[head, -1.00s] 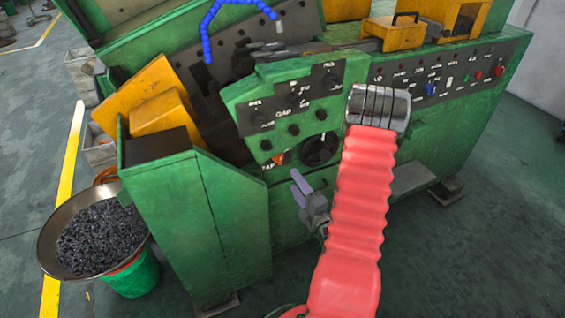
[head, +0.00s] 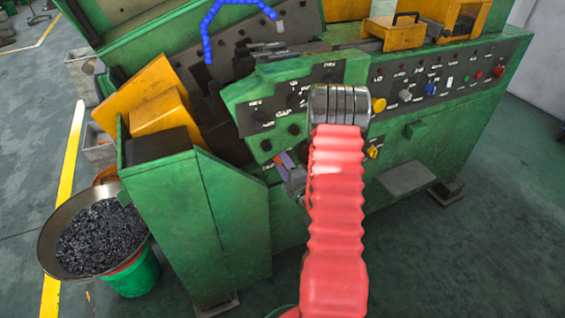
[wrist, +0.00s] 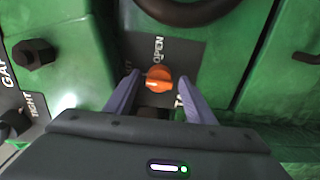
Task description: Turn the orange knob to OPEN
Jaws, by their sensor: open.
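The orange knob (wrist: 159,79) sits on a dark panel in the wrist view, with a pale mark on its left part. The word OPEN is printed just above it, and part of another word shows to the upper left. My gripper (wrist: 160,84) is open, with one purple finger on each side of the knob. Small gaps seem to show between fingers and knob; I cannot tell whether either touches. In the head view my gripper (head: 287,161) is at the lower part of the green control panel (head: 243,108), and the knob is mostly hidden there.
A dark round handwheel (wrist: 185,8) is just above the knob in the wrist view. A black knob (wrist: 34,54) is to the left. In the head view, a chip-filled pan (head: 62,272) stands left of the machine, and a panel of coloured buttons (head: 450,80) is right.

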